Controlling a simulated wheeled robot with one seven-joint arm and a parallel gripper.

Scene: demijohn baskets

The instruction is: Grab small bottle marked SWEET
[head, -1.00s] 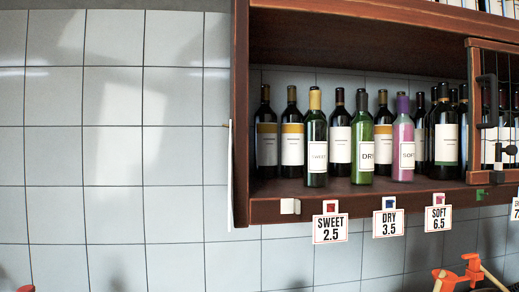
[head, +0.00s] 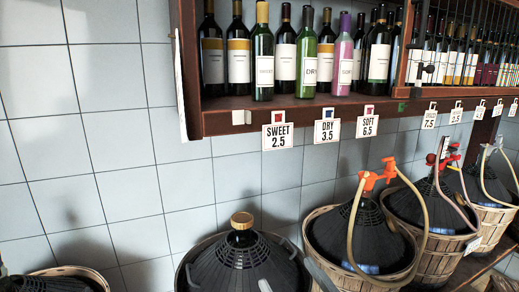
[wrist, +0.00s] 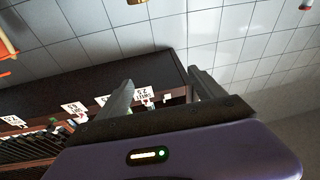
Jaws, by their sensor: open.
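The small green bottle with the yellow top (head: 262,62) stands upright at the shelf's front edge, left of the other front bottles. Its pale label is small, and the SWEET 2.5 tag (head: 277,136) hangs just below it. A green DRY bottle (head: 306,58) and a pink SOFT bottle (head: 342,60) stand to its right. My gripper (wrist: 163,88) is open in the wrist view, with nothing visible between its fingers. The shelf and its tags appear turned over there, and I cannot make out the SWEET bottle. My gripper is not in the head view.
Dark wine bottles (head: 238,48) stand behind the front ones on the wooden shelf (head: 225,118). A latticed door (head: 432,62) is at the right. Below are demijohns in baskets (head: 355,270), some with hoses and orange taps (head: 378,176). The tiled wall at left is bare.

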